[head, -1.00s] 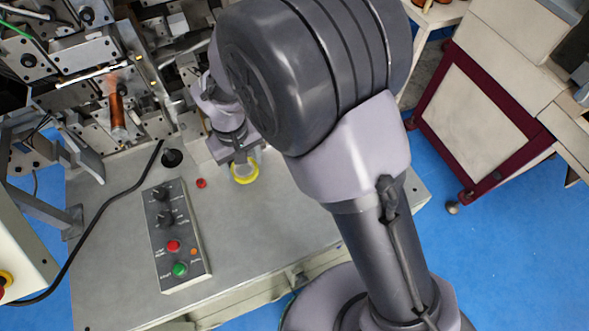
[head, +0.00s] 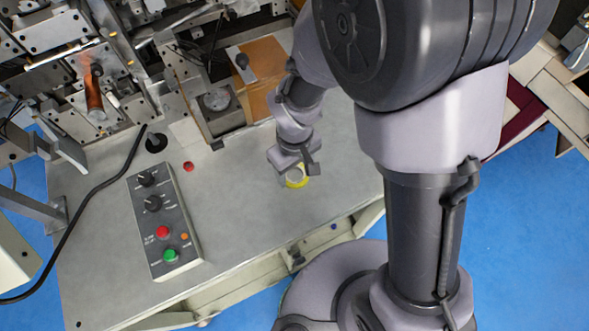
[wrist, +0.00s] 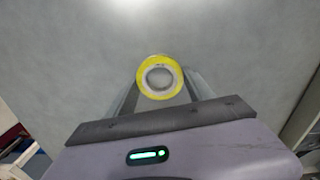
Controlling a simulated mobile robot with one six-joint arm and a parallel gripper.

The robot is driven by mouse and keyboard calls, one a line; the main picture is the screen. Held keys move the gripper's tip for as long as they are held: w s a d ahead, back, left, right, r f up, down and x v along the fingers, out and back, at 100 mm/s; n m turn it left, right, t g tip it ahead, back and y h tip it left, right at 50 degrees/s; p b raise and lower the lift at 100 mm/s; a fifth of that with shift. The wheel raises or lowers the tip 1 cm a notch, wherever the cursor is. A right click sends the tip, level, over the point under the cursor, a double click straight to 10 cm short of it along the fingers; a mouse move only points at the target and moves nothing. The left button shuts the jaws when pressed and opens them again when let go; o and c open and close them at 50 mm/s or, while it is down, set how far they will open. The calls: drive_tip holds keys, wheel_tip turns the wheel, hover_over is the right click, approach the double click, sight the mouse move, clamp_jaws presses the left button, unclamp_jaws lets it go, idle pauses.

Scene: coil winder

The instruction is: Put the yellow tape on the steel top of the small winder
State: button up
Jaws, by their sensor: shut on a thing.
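The yellow tape (head: 297,178) is a small roll with a pale core. My gripper (head: 296,172) is shut on it, over the right part of the steel top (head: 240,215) of the small winder. In the wrist view the tape (wrist: 160,77) sits between the two fingers, its round face toward the camera, with plain grey steel behind it. I cannot tell whether the tape touches the steel or is held a little above it.
A control box (head: 163,222) with knobs and buttons lies on the left of the steel top, with a black cable (head: 95,195) beside it. A red button (head: 188,166) is near the middle. Steel around the tape is clear.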

drive_tip(key=shift+s, duration=0.1)
drive_tip(key=shift+c, duration=0.2)
drive_tip(key=o, duration=1.5)
drive_tip(key=shift+f, duration=0.1)
wheel_tip(320, 180, up, 12)
drive_tip(key=r+p, duration=0.1)
drive_tip(key=p, duration=0.3)
drive_tip(key=s+d+r+m+t+y, duration=0.1)
drive_tip(key=s+d+r+m+t, duration=0.2)
drive_tip(key=d+r+m, duration=0.3)
drive_tip(key=s+d+r+m+t+y, duration=0.1)
drive_tip(key=s+d+r+m, duration=0.3)
drive_tip(key=r, duration=0.6)
drive_tip(key=d+m+t, duration=0.1)
drive_tip(key=d+m, duration=0.1)
drive_tip(key=shift+s+d+r+m+t, duration=0.15)
drive_tip(key=shift+s+d+m+t, duration=0.15)
drive_tip(key=shift+d+m+t, duration=0.1)
